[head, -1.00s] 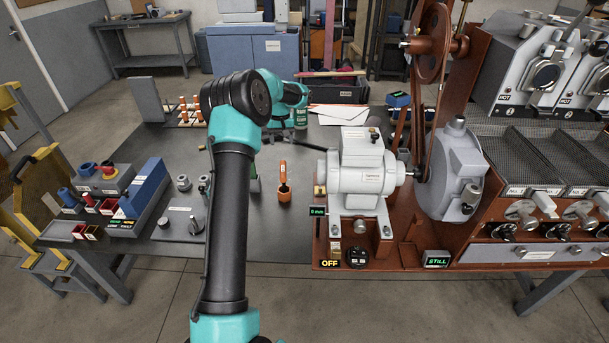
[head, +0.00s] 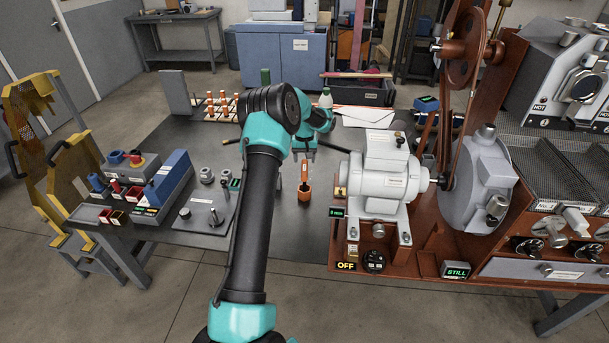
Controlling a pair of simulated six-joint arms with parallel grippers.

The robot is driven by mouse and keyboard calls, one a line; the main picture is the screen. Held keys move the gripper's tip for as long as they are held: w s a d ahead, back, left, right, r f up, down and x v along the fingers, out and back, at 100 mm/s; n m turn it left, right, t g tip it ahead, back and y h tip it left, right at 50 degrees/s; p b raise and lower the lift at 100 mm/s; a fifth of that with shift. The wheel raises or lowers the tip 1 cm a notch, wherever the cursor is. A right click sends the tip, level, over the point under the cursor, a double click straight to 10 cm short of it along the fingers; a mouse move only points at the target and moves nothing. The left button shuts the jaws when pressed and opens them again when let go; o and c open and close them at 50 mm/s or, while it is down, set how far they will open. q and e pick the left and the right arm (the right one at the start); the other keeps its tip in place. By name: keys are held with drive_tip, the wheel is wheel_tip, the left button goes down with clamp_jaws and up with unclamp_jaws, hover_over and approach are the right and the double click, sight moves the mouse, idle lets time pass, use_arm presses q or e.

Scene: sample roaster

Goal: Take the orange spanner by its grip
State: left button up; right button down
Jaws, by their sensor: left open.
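The orange spanner (head: 304,192) is on the dark bench just left of the machine with the white motor. It shows as a small upright orange shape with a dark part at its lower end. My left arm reaches in over the bench, and its left gripper (head: 304,156) points down just behind and above the spanner's upper end. The gripper is open and small in the view; I cannot tell whether its fingers are around the spanner or apart from it. My right gripper is not in view.
The white motor (head: 384,173) on its rust-brown base stands close to the right of the spanner. A blue-and-grey block (head: 165,183) and a grey plate with a post (head: 203,214) are to the left. Orange pegs (head: 221,104) and a bottle (head: 326,97) stand behind.

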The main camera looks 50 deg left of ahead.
sight(305, 167)
use_arm(q)
drive_tip(key=shift+f, duration=1.5)
drive_tip(key=shift+f, duration=2.6)
clamp_jaws()
